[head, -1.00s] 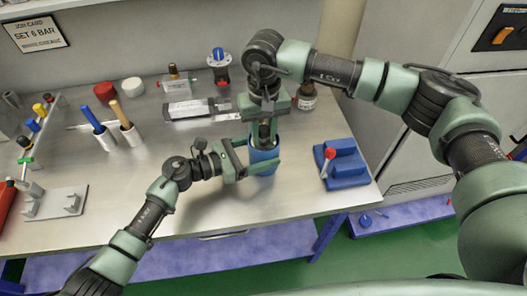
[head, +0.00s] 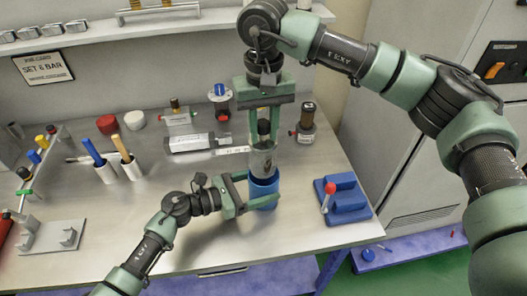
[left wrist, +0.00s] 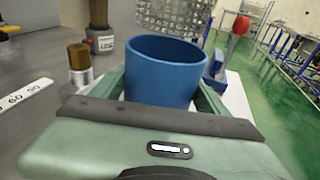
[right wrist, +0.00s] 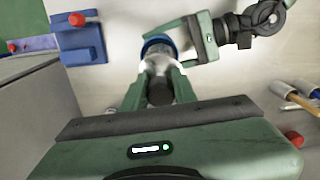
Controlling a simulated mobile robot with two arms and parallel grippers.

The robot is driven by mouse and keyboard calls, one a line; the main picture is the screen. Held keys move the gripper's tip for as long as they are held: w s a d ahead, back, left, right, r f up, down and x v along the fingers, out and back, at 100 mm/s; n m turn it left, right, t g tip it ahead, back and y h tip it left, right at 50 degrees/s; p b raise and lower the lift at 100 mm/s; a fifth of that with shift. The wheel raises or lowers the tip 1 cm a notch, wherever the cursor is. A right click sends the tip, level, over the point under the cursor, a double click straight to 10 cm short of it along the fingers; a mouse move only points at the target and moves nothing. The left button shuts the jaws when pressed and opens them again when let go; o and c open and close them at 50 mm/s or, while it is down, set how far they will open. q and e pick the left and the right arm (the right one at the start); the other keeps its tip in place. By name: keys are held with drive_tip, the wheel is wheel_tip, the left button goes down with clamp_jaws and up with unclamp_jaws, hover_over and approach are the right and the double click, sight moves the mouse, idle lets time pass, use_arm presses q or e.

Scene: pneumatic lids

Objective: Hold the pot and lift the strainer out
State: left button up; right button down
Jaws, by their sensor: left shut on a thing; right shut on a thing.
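The blue pot (head: 263,186) stands upright on the bench, with my left gripper (head: 258,195) shut around its sides. In the left wrist view the pot (left wrist: 165,75) sits between the fingers and its visible inside looks empty. My right gripper (head: 264,130) is shut on the dark knob of the strainer (head: 262,160) from above. The strainer is a clear-grey mesh cylinder, held upright over the pot. Its mesh (left wrist: 172,17) shows above the pot's far rim in the left wrist view. In the head view its lower end overlaps the pot's mouth, so the exact gap is unclear.
A blue block fixture with a red-knobbed lever (head: 345,203) stands right of the pot. A brown-topped bottle (head: 305,122) and a grey boxed device (head: 190,142) are behind. White holders with handled tools (head: 130,168) and a bracket plate (head: 50,245) are left. The bench front is clear.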

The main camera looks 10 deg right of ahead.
wheel_tip(320, 180, up, 5)
drive_tip(key=shift+f, duration=0.1)
use_arm(q)
drive_tip(key=o, duration=1.3)
drive_tip(key=shift+o, duration=0.2)
drive_tip(key=shift+a, duration=0.1)
drive_tip(key=v, duration=1.1)
drive_tip(key=shift+s+f, duration=0.1)
drive_tip(key=shift+s+a, duration=0.1)
drive_tip(key=shift+a, duration=0.25)
